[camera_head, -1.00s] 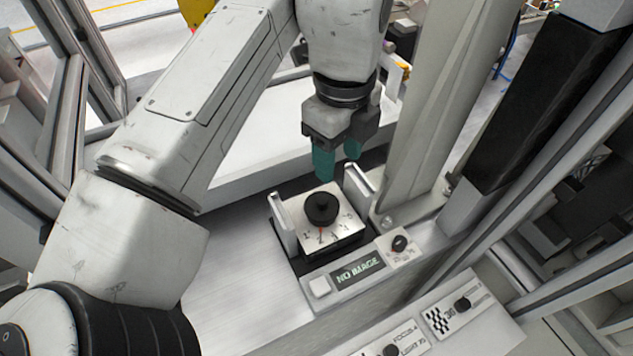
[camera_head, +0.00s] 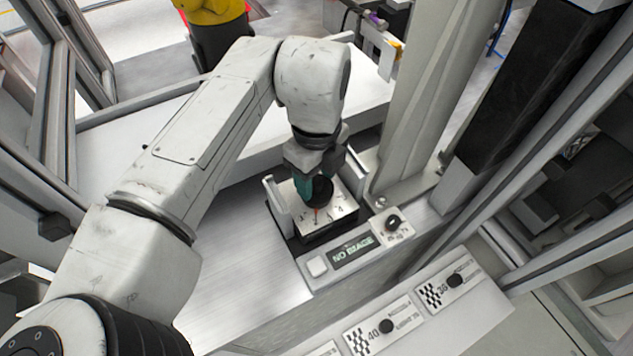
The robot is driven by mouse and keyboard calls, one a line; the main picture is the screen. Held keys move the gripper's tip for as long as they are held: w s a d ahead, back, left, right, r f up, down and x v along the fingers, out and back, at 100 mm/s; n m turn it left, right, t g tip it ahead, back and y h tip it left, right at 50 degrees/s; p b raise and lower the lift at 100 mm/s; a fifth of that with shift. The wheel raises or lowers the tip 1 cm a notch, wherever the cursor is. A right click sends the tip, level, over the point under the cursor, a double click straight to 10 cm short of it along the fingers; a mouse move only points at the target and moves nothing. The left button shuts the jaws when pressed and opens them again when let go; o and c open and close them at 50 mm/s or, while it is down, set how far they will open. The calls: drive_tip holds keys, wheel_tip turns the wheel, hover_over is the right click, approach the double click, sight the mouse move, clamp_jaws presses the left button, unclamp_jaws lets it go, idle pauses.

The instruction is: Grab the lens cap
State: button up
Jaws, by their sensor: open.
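The lens cap appears to be the round black piece (camera_head: 321,190) on top of a white plate with numbers (camera_head: 335,212), set in a black fixture. My gripper (camera_head: 315,187) points down at it, with its teal fingers open. One teal finger shows on the left side of the black piece. The other finger is hidden behind it or behind the gripper body. I cannot tell whether the fingers touch the piece.
Upright metal brackets (camera_head: 275,193) flank the plate. In front is a panel with a "NO IMAGE" display (camera_head: 353,249) and a small black knob (camera_head: 392,222). Checkered cards with black knobs (camera_head: 386,326) lie nearer. A pale column (camera_head: 425,100) stands close on the right. The bench at left is clear.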

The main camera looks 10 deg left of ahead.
drive_tip(key=shift+f, duration=0.2)
clamp_jaws()
idle(0.4)
drive_tip(key=shift+r, duration=0.15)
